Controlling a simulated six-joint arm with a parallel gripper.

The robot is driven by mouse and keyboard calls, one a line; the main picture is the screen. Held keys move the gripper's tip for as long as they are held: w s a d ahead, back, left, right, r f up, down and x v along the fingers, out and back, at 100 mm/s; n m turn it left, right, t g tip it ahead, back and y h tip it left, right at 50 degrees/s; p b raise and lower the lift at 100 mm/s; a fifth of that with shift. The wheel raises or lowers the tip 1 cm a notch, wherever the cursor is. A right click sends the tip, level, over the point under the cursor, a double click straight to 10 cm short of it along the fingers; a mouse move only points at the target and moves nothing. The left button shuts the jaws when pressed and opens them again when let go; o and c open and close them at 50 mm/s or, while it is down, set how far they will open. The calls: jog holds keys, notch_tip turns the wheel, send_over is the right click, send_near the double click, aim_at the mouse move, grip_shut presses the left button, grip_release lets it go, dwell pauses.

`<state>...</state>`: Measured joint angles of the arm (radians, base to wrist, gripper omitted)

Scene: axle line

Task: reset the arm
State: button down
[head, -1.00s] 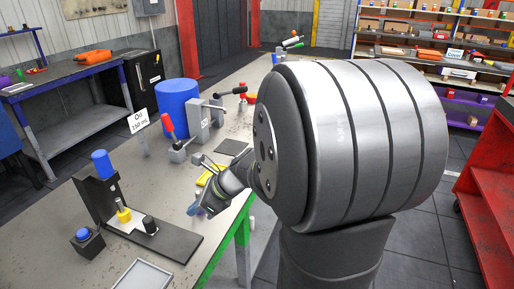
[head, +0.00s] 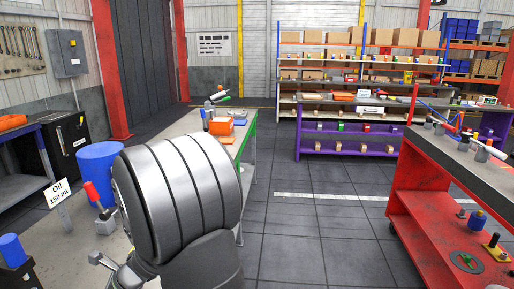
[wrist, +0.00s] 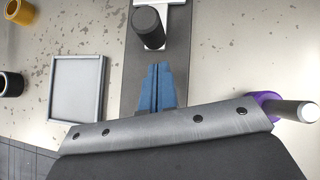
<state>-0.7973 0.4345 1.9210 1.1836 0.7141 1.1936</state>
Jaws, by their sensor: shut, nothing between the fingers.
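My gripper (wrist: 158,70) shows in the wrist view with its two blue fingers shut together and nothing between them. It is above a dark base plate (wrist: 129,85) on the workbench. A black cylinder (wrist: 149,27) on a white piece stands just beyond the fingertips, apart from them in the picture. In the head view my arm fills the lower left, and the fingers are not visible there.
In the wrist view, a grey tray (wrist: 77,88) lies left of the fingers, and a purple-collared part (wrist: 268,100) is at the right. The head view shows a blue drum (head: 99,163), a red-handled clamp (head: 92,195), a red cart (head: 420,190) and open floor (head: 310,235).

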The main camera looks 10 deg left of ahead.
jog(key=shift+s+a+r, duration=0.1)
jog(key=shift+s+a, duration=0.05)
jog(key=shift+a, duration=0.45)
jog(key=shift+s+a, duration=0.15)
jog(key=shift+a, duration=0.45)
jog(key=c, duration=0.6)
grip_release()
jog(key=shift+c, duration=0.2)
jog(key=o, duration=0.6)
jog(key=w+d, duration=0.1)
jog(key=d, duration=0.2)
jog(key=w+d+f, duration=0.1)
jog(key=d, duration=0.1)
jog(key=shift+w+f, duration=0.1)
jog(key=shift+w, duration=0.2)
jog(key=shift+o, duration=0.2)
jog(key=d+f+m+y, duration=0.2)
jog(key=d+y, duration=0.7)
jog(key=d, duration=1.6)
jog(key=s+a, duration=0.1)
jog(key=a, duration=0.8)
jog(key=shift+s+a+r+t, duration=0.15)
jog(key=shift+s+a+t, duration=0.15)
